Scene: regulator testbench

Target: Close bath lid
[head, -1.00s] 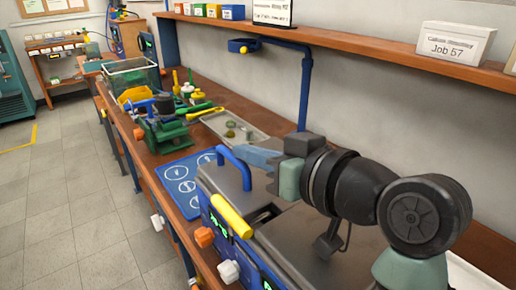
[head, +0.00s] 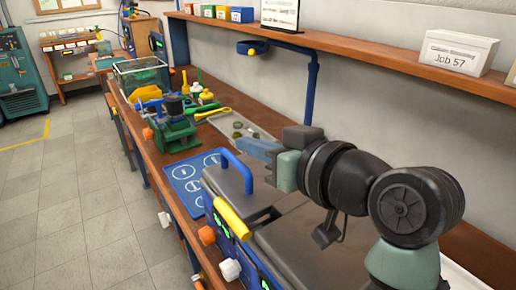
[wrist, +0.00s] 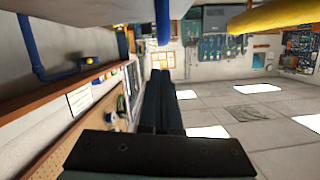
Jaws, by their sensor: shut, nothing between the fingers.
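The bath (head: 243,252) is a blue-fronted unit with green displays, at the front of the bench in the head view. Its grey lid (head: 222,182) lies about flat on top and carries a blue arched handle (head: 240,176). A dark gap shows beside the lid's right edge; I cannot tell if the lid is fully seated. My gripper (head: 244,144) is shut and empty, level, pointing left just above and behind the handle. In the wrist view its dark fingers (wrist: 162,95) are together, with a blue bar, seemingly the handle, at the top edge.
A yellow bar (head: 232,219) and orange and white knobs line the bath's front. A blue mat (head: 196,178), a green vise-like device (head: 176,128) and a tray (head: 236,127) lie beyond. A blue post (head: 312,88) stands behind. Floor at left is clear.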

